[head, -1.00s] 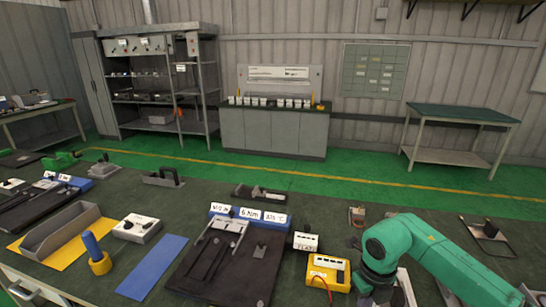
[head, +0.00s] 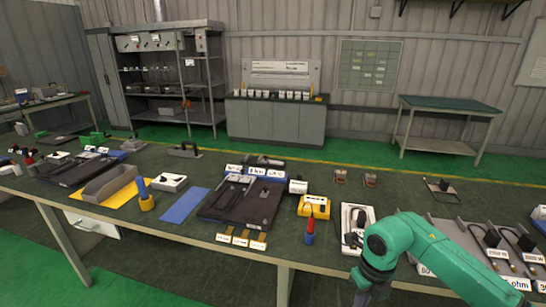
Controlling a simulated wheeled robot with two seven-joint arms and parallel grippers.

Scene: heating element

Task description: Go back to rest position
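My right arm (head: 425,250) is green and comes in from the lower right of the head view. It bends at a rounded joint, and its dark lower part points down past the table's front edge at the bottom of the picture. The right gripper itself is not visible. My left arm and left gripper are not in view.
A long dark-topped workbench (head: 150,217) crosses the view, holding a black tray (head: 240,203), a blue mat (head: 184,205), a yellow device (head: 314,207) and a screwdriver (head: 310,230). Green floor (head: 120,275) is clear at the lower left.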

